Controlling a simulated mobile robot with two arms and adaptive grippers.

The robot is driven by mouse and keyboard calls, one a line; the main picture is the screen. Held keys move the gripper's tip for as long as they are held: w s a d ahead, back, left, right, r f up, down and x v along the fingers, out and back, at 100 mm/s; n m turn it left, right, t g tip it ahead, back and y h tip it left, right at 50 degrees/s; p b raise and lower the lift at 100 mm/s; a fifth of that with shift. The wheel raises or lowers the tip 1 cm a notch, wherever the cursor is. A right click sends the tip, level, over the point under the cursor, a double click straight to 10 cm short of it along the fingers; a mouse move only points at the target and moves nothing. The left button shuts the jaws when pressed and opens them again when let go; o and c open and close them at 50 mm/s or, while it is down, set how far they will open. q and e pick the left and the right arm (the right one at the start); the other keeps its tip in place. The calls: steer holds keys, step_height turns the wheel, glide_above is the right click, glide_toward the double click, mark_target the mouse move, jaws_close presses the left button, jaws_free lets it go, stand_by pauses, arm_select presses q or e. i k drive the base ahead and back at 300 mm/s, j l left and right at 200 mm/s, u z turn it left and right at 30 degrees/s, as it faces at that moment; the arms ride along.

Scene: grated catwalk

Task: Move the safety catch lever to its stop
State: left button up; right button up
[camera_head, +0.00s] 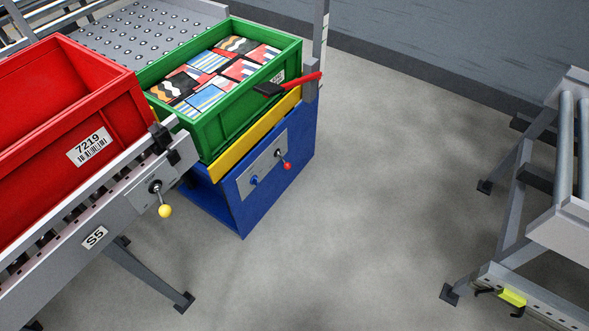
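Which part is the safety catch lever I cannot tell for certain. A small lever with a red ball knob (286,166) hangs down on a grey plate on the blue cabinet (296,135). A lever with a yellow ball knob (165,211) points down on the grey conveyor rail marked S5. Neither of my grippers is in view.
A green crate (215,133) of patterned packets stands on a yellow-edged platform above the cabinet. A red crate (112,112) labelled 7219 sits on the conveyor at left. Another roller frame (530,190) stands at right. The grey floor between is clear.

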mark_target(287, 166)
steer(key=i+l+z, duration=0.45)
steer(key=i+l, duration=0.35)
steer(key=l, duration=0.1)
